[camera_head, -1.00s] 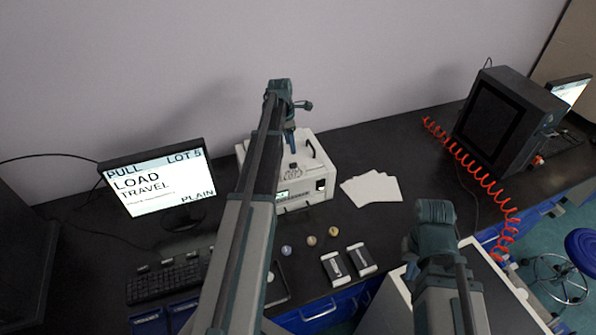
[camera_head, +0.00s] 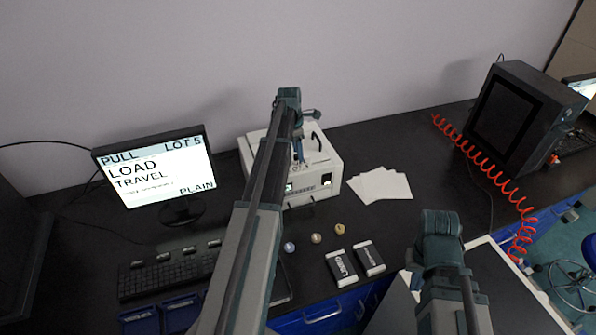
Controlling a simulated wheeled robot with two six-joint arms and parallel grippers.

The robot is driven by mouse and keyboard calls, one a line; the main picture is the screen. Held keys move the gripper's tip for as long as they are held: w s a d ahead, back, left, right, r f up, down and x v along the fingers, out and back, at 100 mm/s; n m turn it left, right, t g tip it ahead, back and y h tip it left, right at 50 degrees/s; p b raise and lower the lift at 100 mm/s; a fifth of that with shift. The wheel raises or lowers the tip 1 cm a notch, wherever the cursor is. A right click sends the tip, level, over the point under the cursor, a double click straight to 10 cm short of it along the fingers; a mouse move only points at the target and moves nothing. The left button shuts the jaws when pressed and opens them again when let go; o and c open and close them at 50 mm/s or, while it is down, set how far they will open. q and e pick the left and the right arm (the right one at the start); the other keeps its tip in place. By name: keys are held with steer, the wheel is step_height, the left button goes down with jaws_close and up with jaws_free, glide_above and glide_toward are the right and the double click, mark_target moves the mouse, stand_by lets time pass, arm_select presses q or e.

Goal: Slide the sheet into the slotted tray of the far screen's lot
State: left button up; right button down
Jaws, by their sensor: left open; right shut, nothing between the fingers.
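White sheets (camera_head: 380,186) lie fanned out and overlapping on the dark bench, right of a white instrument (camera_head: 325,175). Another screen (camera_head: 582,87) at the far right is cut by the frame edge and unreadable. Two blue trays (camera_head: 138,320) (camera_head: 181,311) with dark labels sit at the lower left; I cannot make out slots or the label text. My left gripper (camera_head: 299,158) hangs open over the white instrument, left of the sheets. My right arm shows, but its gripper does not.
A keyboard (camera_head: 170,271) is at left. A black cabinet (camera_head: 520,115) and red coiled hose (camera_head: 482,165) stand at right.

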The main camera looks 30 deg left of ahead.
mark_target(298, 168)
arm_select(q)
steer(key=f+b, duration=0.4)
steer(key=shift+s+d+f, duration=0.15)
steer(key=shift+d+f, duration=0.05)
steer(key=shift+d, duration=0.05)
steer(key=shift+f+b, duration=0.5)
steer(key=shift+b, duration=0.15)
steer(key=shift+r, duration=0.15)
steer(key=shift+c, duration=0.3)
jaws_close()
